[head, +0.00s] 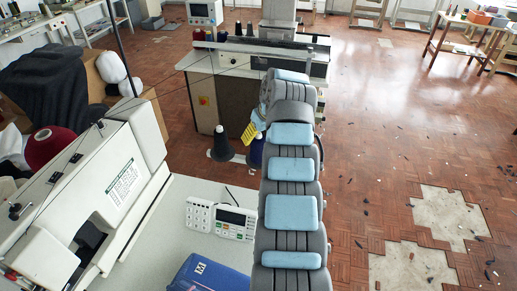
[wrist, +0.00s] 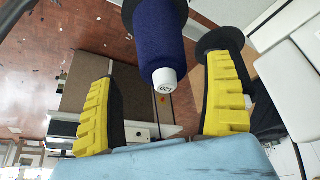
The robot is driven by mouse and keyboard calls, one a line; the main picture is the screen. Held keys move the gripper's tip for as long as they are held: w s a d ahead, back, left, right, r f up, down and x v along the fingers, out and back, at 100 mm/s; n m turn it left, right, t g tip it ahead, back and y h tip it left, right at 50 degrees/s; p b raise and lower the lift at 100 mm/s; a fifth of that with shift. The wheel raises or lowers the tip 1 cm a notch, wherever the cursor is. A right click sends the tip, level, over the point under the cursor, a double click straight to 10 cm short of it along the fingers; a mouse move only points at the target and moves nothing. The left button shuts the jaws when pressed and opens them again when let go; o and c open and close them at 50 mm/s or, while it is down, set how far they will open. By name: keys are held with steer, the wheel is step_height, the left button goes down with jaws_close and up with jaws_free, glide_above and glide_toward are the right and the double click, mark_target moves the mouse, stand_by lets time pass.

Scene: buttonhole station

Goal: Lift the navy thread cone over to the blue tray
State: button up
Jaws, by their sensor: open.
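The navy thread cone (wrist: 158,38) shows large at the top of the wrist view, its white tip (wrist: 166,78) pointing down in the picture. In the head view only part of the navy cone (head: 256,152) shows, beside my arm, which hides the rest. My gripper (wrist: 160,88) is open. Its yellow fingers stand apart on either side of the white tip, and I see no contact. In the head view my gripper (head: 250,132) is mostly hidden by my arm. I cannot pick out the blue tray for certain; a blue object with a white logo (head: 200,274) lies at the bottom edge.
A black cone (head: 221,146) stands just left of the navy one. A white keypad unit (head: 220,219) lies on the pale table (head: 160,235). A sewing machine (head: 120,180) fills the left, with a dark red cone (head: 48,147). Another machine (head: 225,90) stands beyond.

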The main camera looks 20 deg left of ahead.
mark_target(257, 144)
steer(key=f, duration=0.3)
steer(key=shift+a+f, duration=0.1)
steer(key=shift+a, duration=0.25)
steer(key=shift+x, duration=1)
steer(key=shift+w, duration=0.1)
steer(key=c, duration=1.3)
